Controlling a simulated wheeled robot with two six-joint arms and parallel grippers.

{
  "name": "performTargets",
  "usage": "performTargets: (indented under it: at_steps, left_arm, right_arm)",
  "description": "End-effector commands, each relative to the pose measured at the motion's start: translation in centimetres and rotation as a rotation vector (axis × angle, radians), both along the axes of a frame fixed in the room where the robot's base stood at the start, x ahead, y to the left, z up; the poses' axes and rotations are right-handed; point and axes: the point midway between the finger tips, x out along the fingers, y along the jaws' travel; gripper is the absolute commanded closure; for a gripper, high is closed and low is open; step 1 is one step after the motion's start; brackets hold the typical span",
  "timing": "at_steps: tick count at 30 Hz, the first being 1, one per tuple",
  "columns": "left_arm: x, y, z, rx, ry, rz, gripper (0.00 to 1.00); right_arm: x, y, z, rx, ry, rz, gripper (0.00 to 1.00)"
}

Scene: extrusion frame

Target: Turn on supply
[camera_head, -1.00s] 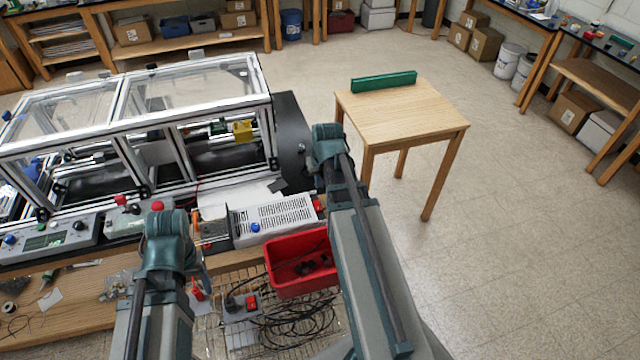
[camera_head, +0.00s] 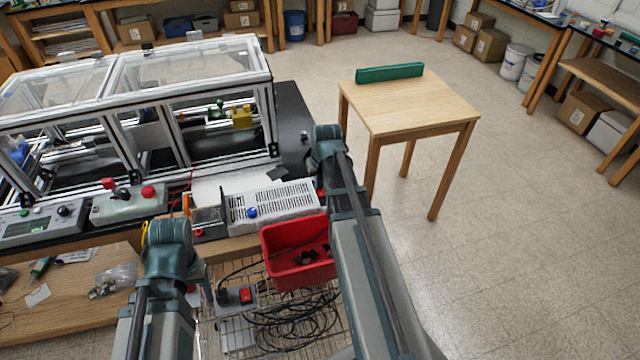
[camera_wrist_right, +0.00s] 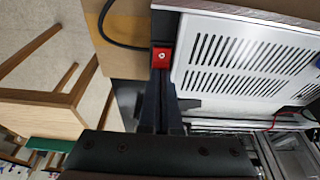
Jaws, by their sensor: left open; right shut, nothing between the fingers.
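The supply (camera_head: 272,204) is a pale box with a slotted top and a blue knob (camera_head: 252,212), on the bench right of centre. Its red switch (camera_head: 321,193) is at its right end. In the right wrist view, the slotted face (camera_wrist_right: 245,55) fills the right and the red switch (camera_wrist_right: 161,58) is just beyond my fingers. My right gripper (camera_wrist_right: 160,82) is shut and empty, its tips at or very near the switch; I cannot tell whether they touch. My left gripper (camera_head: 207,284) is open and mostly hidden by its arm, left of the supply.
A red bin (camera_head: 300,252) and a wire rack (camera_head: 235,345) with black cables lie before the supply. Control boxes (camera_head: 40,224) and a framed enclosure (camera_head: 190,60) stand left and behind. A wooden table (camera_head: 410,105) with a green block (camera_head: 389,73) stands right.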

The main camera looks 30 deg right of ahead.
Motion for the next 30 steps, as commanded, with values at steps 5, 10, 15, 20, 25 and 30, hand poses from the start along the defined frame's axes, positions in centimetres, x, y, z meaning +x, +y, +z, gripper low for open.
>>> performTargets:
  at_steps: [5, 10, 15, 20, 25, 30]
  left_arm:
    - [0.0, 0.0, 0.1, 0.0, 0.0, 0.0, 0.36]
    - [0.0, 0.0, -0.2, 0.0, 0.0, 0.0, 0.36]
    - [0.0, 0.0, -0.1, 0.0, 0.0, 0.0, 0.36]
    - [0.0, 0.0, -0.1, 0.0, 0.0, 0.0, 0.36]
    - [0.0, 0.0, 0.0, 0.0, 0.0, 0.0, 0.36]
    - [0.0, 0.0, 0.1, 0.0, 0.0, 0.0, 0.36]
  right_arm:
    - [0.0, 0.0, 0.1, 0.0, 0.0, 0.0, 1.0]
    - [0.8, -0.2, -0.5, 0.013, 0.049, 0.001, 1.0]
    - [0.3, -0.1, -0.4, 0.012, 0.05, 0.0, 1.0]
    - [0.1, 0.0, -0.4, 0.012, 0.05, 0.0, 1.0]
    - [-0.6, 0.2, -0.3, 0.012, 0.052, 0.0, 1.0]
    - [-1.4, 0.3, -0.2, 0.012, 0.052, 0.0, 1.0]
